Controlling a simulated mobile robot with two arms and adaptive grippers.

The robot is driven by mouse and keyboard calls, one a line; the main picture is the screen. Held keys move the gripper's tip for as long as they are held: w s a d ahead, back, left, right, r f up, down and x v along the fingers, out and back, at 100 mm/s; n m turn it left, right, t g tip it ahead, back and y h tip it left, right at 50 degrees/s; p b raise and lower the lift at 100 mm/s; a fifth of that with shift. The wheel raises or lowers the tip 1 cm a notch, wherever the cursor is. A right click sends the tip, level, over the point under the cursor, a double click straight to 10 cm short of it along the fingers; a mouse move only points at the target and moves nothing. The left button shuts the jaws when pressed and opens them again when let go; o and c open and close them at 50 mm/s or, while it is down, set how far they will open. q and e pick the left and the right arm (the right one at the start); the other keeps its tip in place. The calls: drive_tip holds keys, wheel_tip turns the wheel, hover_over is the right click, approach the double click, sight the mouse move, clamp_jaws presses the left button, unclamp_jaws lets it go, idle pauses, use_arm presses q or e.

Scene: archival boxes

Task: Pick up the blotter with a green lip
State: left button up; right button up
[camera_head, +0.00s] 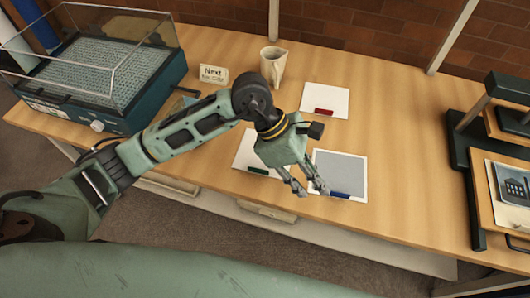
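The blotter with a green lip (246,150) lies flat on the wooden table as a white sheet, its dark green lip (257,171) along the front edge. My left arm and gripper cover its right part. My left gripper (315,192) points down to the right of it, fingers apart and empty. Its fingertips show over the lower left part of a grey-and-white blotter with a blue lip (345,168); I cannot tell whether they touch it. My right gripper is not in view.
A white blotter with a red lip (330,98) lies behind. A cream jug (272,64) and a small sign (213,74) stand at the back. A glass-covered teal case (135,95) is at left, a dark frame stand (458,150) at right. Table between blotters and stand is clear.

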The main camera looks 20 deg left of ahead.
sight(258, 169)
use_arm(q)
drive_tip(key=w+a+f+t+y, duration=0.1)
drive_tip(key=w+a+y, duration=0.2)
drive_tip(key=a, duration=0.4)
drive_tip(key=w+a+f+y, duration=0.1)
drive_tip(key=w+a+y, duration=0.1)
drive_tip(key=a+y, duration=0.35)
drive_tip(key=shift+h, duration=0.85)
drive_tip(key=f+p, duration=0.1)
drive_tip(key=f, duration=0.2)
drive_tip(key=a+f+p, duration=0.1)
drive_tip(key=f, duration=0.3)
drive_tip(key=shift+w+a+f, duration=0.1)
drive_tip(key=shift+a, duration=0.1)
drive_tip(key=shift+w+f, duration=0.1)
drive_tip(key=shift+f, duration=0.25)
drive_tip(key=shift+c, duration=0.4)
drive_tip(key=c, duration=0.5)
clamp_jaws()
